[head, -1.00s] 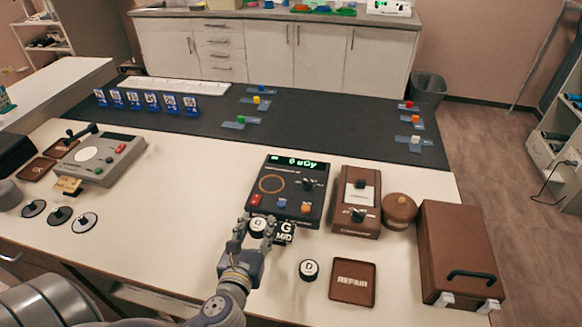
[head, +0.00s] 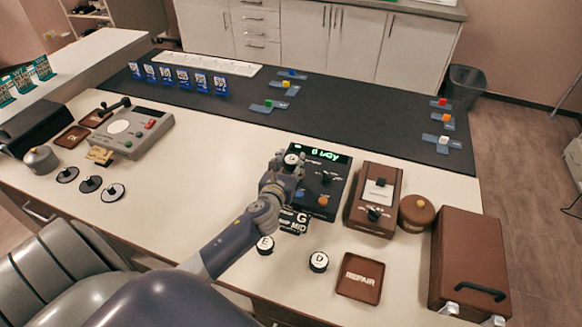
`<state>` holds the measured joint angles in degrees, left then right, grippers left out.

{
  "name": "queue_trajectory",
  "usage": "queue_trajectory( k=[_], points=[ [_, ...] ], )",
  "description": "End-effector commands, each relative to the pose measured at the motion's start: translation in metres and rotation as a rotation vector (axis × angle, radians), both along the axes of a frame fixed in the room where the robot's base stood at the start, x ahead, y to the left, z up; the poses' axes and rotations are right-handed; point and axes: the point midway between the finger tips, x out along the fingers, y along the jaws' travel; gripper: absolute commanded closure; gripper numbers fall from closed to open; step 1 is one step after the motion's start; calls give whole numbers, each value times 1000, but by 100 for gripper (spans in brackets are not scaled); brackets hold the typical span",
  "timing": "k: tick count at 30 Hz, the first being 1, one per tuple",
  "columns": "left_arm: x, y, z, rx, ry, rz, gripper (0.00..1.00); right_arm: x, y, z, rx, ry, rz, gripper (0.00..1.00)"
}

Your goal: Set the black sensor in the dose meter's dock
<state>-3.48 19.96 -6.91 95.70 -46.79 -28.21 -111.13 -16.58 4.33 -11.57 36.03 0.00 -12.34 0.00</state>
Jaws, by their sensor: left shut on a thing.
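The black dose meter (head: 335,196) stands on the white counter, its green display lit at the top edge. In the earlier frame its ringed dock shows at the upper left of its face; my gripper and the held sensor now hide it. My left gripper (head: 290,164) is shut on a black sensor (head: 292,159) with a white lettered top. The sensor is at the dock area; I cannot tell whether it touches or sits in it. A card reading G MED (head: 295,221) lies at the meter's front edge. My right gripper is not in view.
Pucks marked E (head: 265,245) and D (head: 318,262) stand in front, beside a brown REPAIR tray (head: 360,278). A brown device (head: 374,201), a round brown pot (head: 417,210) and a brown case (head: 470,255) stand right. A grey device (head: 135,132) stands left.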

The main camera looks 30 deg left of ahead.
Motion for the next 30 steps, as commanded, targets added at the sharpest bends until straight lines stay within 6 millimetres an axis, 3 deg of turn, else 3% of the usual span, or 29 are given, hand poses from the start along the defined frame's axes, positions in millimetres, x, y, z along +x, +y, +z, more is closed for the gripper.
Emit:
queue_trajectory(
  k=[4,12,27,28,30],
  points=[
    [8,2,-4,-1,1,0,86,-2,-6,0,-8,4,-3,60],
    [7,2,-36,-2,1,0,86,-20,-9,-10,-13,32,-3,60],
    [7,2,-44,0,1,-1,86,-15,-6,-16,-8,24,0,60],
    [7,2,-44,-1,2,-1,55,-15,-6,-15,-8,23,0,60],
    [7,2,-44,-1,4,-1,40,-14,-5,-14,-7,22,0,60]
  ],
)
